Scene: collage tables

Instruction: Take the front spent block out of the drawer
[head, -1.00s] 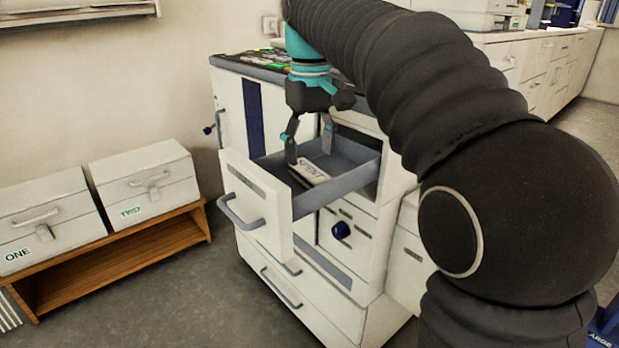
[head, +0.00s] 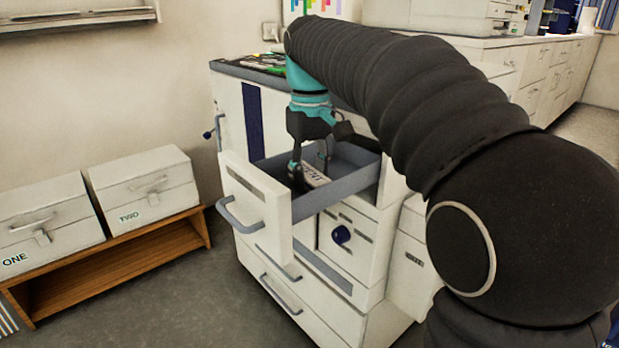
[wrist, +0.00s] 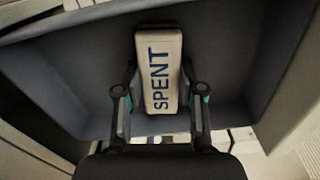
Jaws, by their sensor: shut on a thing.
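The drawer (head: 340,196) of the white cabinet is pulled open, with grey inner walls. A pale block marked SPENT (head: 317,176) lies in it near the drawer front; it also shows in the wrist view (wrist: 158,62). My gripper (head: 309,177) reaches down into the drawer from above. In the wrist view its two fingers (wrist: 160,118) are shut on the near part of the block, one on each long side. The block's near end is close to the gripper body. I see no other block in the drawer.
The drawer front with its handle (head: 240,216) sticks out to the left. Boxes ONE (head: 40,218) and TWO (head: 145,188) stand on a low wooden bench at left. The floor between is clear.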

